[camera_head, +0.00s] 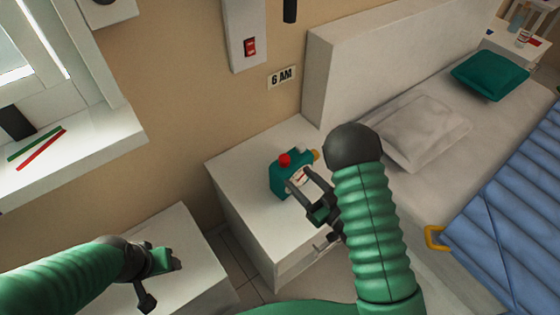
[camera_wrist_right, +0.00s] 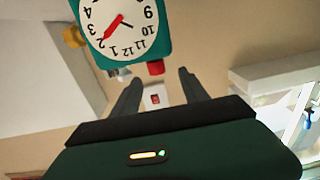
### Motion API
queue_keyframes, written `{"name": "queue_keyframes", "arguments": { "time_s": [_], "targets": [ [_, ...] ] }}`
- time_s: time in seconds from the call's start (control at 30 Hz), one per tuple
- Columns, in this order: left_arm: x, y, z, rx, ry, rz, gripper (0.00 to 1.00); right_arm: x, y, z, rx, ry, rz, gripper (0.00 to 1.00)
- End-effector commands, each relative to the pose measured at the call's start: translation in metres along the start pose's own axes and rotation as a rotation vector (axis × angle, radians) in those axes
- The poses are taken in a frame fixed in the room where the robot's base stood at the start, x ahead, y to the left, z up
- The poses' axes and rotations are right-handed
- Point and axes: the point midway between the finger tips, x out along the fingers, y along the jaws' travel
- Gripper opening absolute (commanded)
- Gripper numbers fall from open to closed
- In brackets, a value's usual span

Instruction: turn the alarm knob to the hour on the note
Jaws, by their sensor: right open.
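A teal alarm clock (camera_head: 279,180) stands on the white nightstand (camera_head: 240,165). It has a red button (camera_head: 285,159) on top and a yellow knob (camera_head: 315,154) on its side. In the right wrist view the clock face (camera_wrist_right: 120,20) is upside down, with a red hand pointing near 1 to 2; the yellow knob (camera_wrist_right: 73,37) is left of it. My right gripper (camera_head: 299,180) is open and empty in front of the clock, apart from the knob. My left gripper (camera_head: 158,280) is low at the left, away from the clock; its jaws are unclear.
A wall panel with a red switch (camera_head: 250,46) is above the note. The bed with pillows (camera_head: 425,130) and a blue cover (camera_head: 510,220) lies to the right. A windowsill (camera_head: 90,155) with red and green pencils is at left. A white surface (camera_head: 190,235) lies beneath my left gripper.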

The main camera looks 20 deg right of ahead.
Motion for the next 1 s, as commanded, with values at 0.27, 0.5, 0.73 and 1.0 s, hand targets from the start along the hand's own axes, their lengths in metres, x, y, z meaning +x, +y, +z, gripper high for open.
{"name": "queue_keyframes", "arguments": {
  "time_s": [0.27,0.5,0.73,1.0],
  "targets": [
    [0.001,0.000,0.000,0.001,0.001,0.000,0.57,0.066,0.001,-0.002,0.001,0.007,-0.001,0.52],
    [0.003,0.000,0.000,0.001,0.001,0.000,0.57,0.090,0.000,-0.003,0.000,0.003,0.000,0.52],
    [0.002,0.000,0.000,0.001,0.001,0.000,0.57,0.090,0.000,-0.003,0.000,0.002,0.001,0.51],
    [0.002,0.000,0.000,0.001,0.001,0.000,0.57,0.090,0.001,-0.002,0.000,0.001,0.001,0.16]
  ]
}}
